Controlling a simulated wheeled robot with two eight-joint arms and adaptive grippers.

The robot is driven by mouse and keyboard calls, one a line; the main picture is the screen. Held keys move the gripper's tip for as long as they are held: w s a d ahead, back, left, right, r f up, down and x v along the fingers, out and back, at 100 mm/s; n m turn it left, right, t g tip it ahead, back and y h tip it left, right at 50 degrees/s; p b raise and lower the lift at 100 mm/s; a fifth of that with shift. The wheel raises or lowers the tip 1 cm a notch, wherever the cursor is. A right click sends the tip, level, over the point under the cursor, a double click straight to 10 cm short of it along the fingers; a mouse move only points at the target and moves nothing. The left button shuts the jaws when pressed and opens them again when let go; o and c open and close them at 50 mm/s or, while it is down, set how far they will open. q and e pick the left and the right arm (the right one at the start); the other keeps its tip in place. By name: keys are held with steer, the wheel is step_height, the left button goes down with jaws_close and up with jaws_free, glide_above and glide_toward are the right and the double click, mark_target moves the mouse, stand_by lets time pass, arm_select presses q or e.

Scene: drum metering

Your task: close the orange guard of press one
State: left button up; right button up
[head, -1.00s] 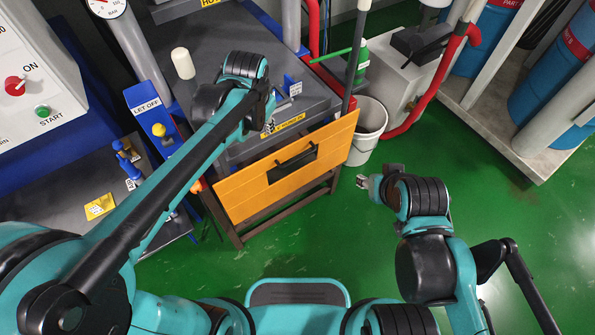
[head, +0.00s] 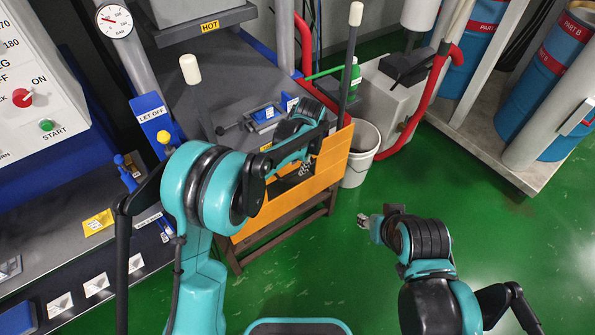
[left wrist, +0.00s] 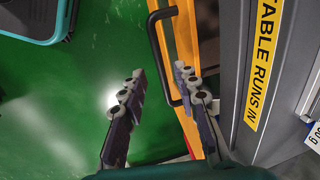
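The orange guard (head: 335,158) is a flat panel, hanging tilted at the front of the grey press table. Its black bar handle shows in the left wrist view (left wrist: 162,60); in the head view my left arm hides much of guard and handle. My left gripper (head: 306,170) is at the guard's front face. In the left wrist view its two fingers (left wrist: 159,75) are spread, with the handle bar between them in the picture and close to the right finger. Contact cannot be told. My right gripper (head: 366,221) is above the green floor, apart from the guard; its fingers are too small to read.
Two posts with white tips, left (head: 190,70) and right (head: 355,14), rise beside the press table (head: 225,85). A white bucket (head: 361,150) and a red pipe (head: 440,75) stand right of the guard. The green floor (head: 480,220) at right is clear.

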arm_select(q)
steer(key=f, duration=0.2)
steer(key=f+b, duration=0.1)
steer(key=shift+w+a+f, duration=0.1)
steer(key=shift+w+a, duration=0.1)
steer(key=shift+w, duration=0.1)
jaws_close()
step_height(320, 180, up, 37)
steer(key=p, duration=2.3)
steer(key=shift+r, duration=0.2)
jaws_free()
steer(key=shift+r, duration=0.1)
step_height(320, 180, up, 12)
glide_above(297, 171)
steer(key=s+d, duration=0.1)
steer(key=s, duration=0.1)
steer(key=shift+s+d+f, duration=0.1)
steer(key=shift+d+f, duration=0.1)
steer(key=shift+f, duration=0.1)
